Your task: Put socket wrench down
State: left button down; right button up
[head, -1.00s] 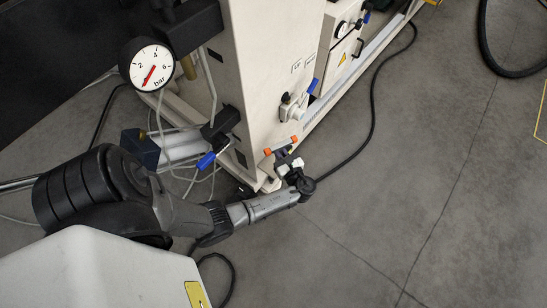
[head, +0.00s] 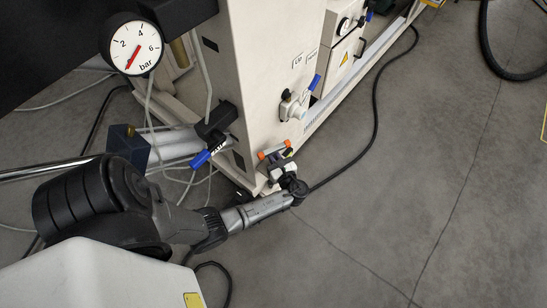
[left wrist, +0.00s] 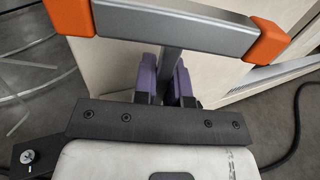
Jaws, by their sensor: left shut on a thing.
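The socket wrench is a T-shaped tool with a grey crossbar and orange end caps. In the left wrist view its crossbar (left wrist: 175,25) spans the top and its stem runs down between the purple finger pads. My left gripper (left wrist: 165,80) is shut on that stem. In the head view the wrench (head: 265,154) is small, held in front of the lower corner of the pale machine, and partly hidden by my left gripper (head: 278,167). Whether it touches the machine cannot be told. My right gripper is not in view.
The pale machine (head: 262,80) stands close behind the gripper, with blue-handled valves (head: 207,154) and a pressure gauge (head: 132,45) on its left side. A black cable (head: 374,110) runs along the floor. Open grey floor (head: 440,200) lies to the right.

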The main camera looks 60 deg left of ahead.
pick_arm(q)
jog(key=c, duration=1.6)
grip_release()
jog(key=o, duration=0.4)
jog(key=shift+o, duration=0.2)
